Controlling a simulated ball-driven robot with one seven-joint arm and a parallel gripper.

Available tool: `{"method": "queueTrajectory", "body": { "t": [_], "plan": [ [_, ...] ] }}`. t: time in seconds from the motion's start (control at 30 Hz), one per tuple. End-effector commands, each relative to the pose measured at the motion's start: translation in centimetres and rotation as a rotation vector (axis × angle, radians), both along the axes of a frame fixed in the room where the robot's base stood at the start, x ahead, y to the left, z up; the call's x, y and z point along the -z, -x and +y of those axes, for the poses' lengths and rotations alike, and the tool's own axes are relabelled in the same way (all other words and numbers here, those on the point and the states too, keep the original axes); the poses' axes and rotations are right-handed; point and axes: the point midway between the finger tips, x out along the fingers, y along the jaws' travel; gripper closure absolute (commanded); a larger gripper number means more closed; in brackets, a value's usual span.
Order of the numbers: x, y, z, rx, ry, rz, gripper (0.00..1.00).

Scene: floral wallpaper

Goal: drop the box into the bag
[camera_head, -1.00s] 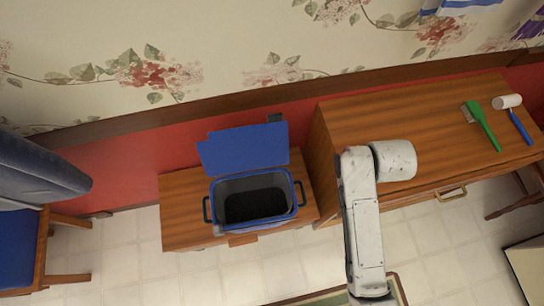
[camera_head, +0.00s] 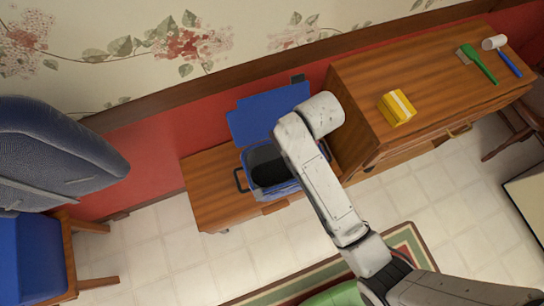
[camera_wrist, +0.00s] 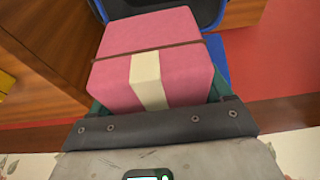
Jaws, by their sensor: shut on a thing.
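A pink box (camera_wrist: 150,62) with a cream band and a thin brown strap fills the middle of the wrist view. My gripper (camera_wrist: 160,95) is shut on it, with the fingers at its left and right sides. In the head view my arm covers the bag's right part, and hides the gripper and the pink box.
A yellow box (camera_head: 397,107) with a white band sits on the wooden cabinet (camera_head: 365,80) right of the bench (camera_head: 207,190). A green brush (camera_head: 480,66) and a white-headed mallet (camera_head: 496,43) lie farther right. A blue chair (camera_head: 45,150) stands at the left.

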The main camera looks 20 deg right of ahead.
Motion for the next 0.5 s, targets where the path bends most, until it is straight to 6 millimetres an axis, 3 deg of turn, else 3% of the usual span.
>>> {"method": "queueTrajectory", "body": {
  "t": [0.33, 0.5],
  "plan": [
    [3.9, -0.2, 0.0, 0.002, 0.000, 0.001, 0.61],
    [10.4, -1.2, 0.0, 0.024, 0.003, 0.006, 0.61]
  ]
}}
